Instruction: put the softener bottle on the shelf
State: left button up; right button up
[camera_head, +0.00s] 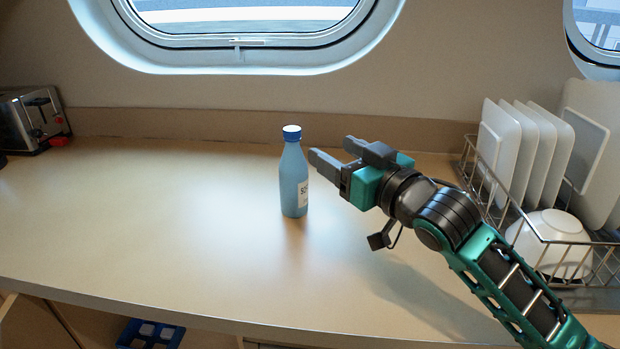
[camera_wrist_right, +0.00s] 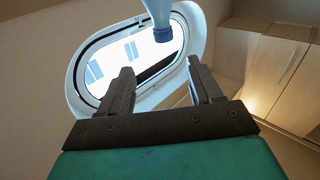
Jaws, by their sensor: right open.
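The softener bottle (camera_head: 293,180) is light blue with a dark blue cap and a white label. It stands upright on the counter (camera_head: 160,215), near the middle of the head view. My right gripper (camera_head: 330,150) is open and empty, just right of the bottle's upper part, with its fingers pointing toward it. In the right wrist view the bottle's capped end (camera_wrist_right: 161,30) shows at the top, beyond the two fingers (camera_wrist_right: 160,80) and apart from them. My left gripper is out of view. I cannot make out the shelf for certain.
A wire dish rack (camera_head: 485,170) with several white plates and a white bowl (camera_head: 550,243) stands at the right. A toaster (camera_head: 30,118) is at the far left. A blue crate (camera_head: 150,334) shows below the counter's front edge.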

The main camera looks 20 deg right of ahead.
aim_at(296, 139)
jog(key=x, duration=0.4)
jog(key=f+x, duration=0.1)
jog(key=x, duration=0.2)
jog(key=shift+a, duration=0.1)
jog(key=shift+a+f+x, duration=0.15)
jog(key=shift+f+x, duration=0.05)
jog(key=shift+x, duration=1.2)
jog(key=shift+a+f+x, duration=0.15)
jog(key=shift+f+x, duration=0.05)
jog(key=shift+x, duration=1.2)
jog(key=shift+s, duration=0.1)
grip_shut()
jog(key=shift+r, duration=0.15)
